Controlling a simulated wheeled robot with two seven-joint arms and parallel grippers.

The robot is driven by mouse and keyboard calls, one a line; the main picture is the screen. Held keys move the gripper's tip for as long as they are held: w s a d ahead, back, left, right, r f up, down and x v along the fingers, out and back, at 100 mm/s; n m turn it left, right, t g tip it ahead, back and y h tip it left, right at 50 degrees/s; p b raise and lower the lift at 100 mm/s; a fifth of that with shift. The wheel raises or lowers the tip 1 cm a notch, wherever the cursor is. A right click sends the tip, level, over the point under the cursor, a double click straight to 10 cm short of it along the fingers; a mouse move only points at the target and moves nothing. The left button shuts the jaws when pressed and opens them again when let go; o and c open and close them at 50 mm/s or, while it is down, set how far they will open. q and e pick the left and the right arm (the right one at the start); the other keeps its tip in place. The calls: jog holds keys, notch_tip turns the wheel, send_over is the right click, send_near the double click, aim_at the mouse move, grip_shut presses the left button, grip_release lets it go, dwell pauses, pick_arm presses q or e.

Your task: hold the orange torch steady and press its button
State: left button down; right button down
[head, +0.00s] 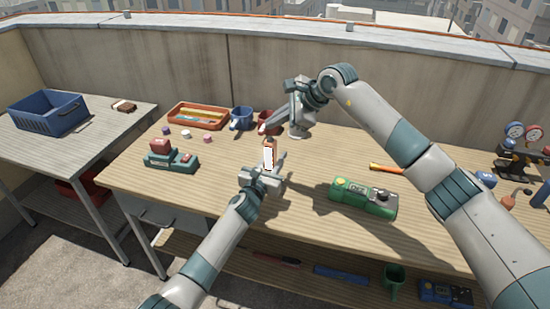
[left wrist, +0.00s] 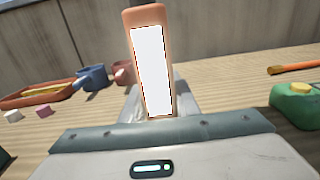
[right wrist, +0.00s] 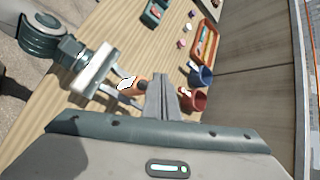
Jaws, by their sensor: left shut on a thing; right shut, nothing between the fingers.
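The orange torch (head: 269,147) stands roughly upright, with a bright white strip along its face; I cannot tell if that strip is lit. It fills the upper middle of the left wrist view (left wrist: 160,14) and also shows in the right wrist view (right wrist: 142,89). My left gripper (head: 268,168) is shut on its lower part, above the table. My right gripper (head: 264,128) is shut and empty, just above and behind the torch. In the right wrist view its fingertips (right wrist: 160,80) appear beside the torch; contact is unclear. I cannot make out the button.
Behind are an orange tray (head: 183,117), a blue mug (head: 242,117) and a red mug (head: 270,117). A green device (head: 362,200) lies to the right, near an orange-handled tool (head: 386,168). Bare wood lies around the left gripper.

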aim_at(274, 142)
jog(key=shift+f, duration=1.15)
jog(key=shift+f, duration=0.2)
dwell(1.2)
jog(key=shift+f, duration=0.25)
dwell(0.5)
jog(key=shift+r, duration=0.45)
dwell(0.3)
jog(key=shift+r, duration=3)
